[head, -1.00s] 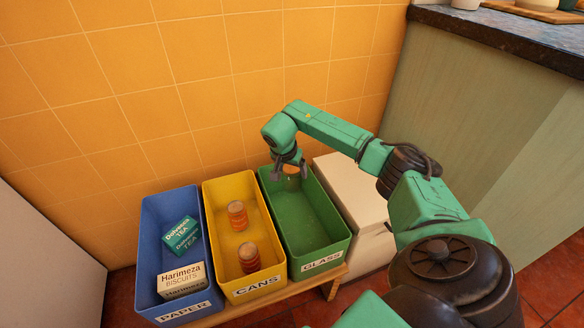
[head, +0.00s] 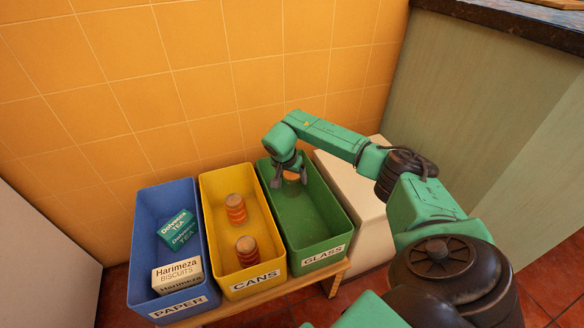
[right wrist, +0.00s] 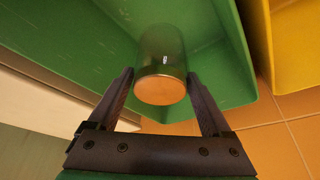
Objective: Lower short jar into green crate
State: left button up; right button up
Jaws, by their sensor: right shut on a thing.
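The short jar (right wrist: 160,48) is clear glass with an orange-brown lid (right wrist: 162,91). In the right wrist view it sits between the fingertips of my right gripper (right wrist: 161,78), which is shut on it near the lid. In the head view my right gripper (head: 289,176) points down inside the far end of the green crate (head: 325,244), labelled GLASS. Only the jar's lid (head: 291,176) shows there; the body is hard to make out. I cannot tell whether the jar touches the crate floor. My left gripper is not in view.
The yellow CANS crate (head: 251,279) holds two cans and stands left of the green one. The blue PAPER crate (head: 150,303) holds a tea box (head: 179,229) and a biscuit box (head: 177,274). A white block (head: 371,222) stands right of the green crate. A tiled wall rises behind.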

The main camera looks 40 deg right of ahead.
aim_at(292, 185)
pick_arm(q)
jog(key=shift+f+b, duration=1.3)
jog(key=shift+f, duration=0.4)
pick_arm(e)
jog(key=shift+f, duration=2.25)
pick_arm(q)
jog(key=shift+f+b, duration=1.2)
pick_arm(e)
jog(key=shift+f, duration=1.7)
jog(key=o, duration=1.3)
pick_arm(q)
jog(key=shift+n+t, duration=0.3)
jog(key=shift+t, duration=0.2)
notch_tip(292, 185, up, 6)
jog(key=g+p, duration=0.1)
jog(key=p, duration=0.5)
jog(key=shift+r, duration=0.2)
pick_arm(e)
jog(key=v, duration=1.4)
jog(key=shift+r, duration=0.3)
jog(key=shift+s+a, duration=0.1)
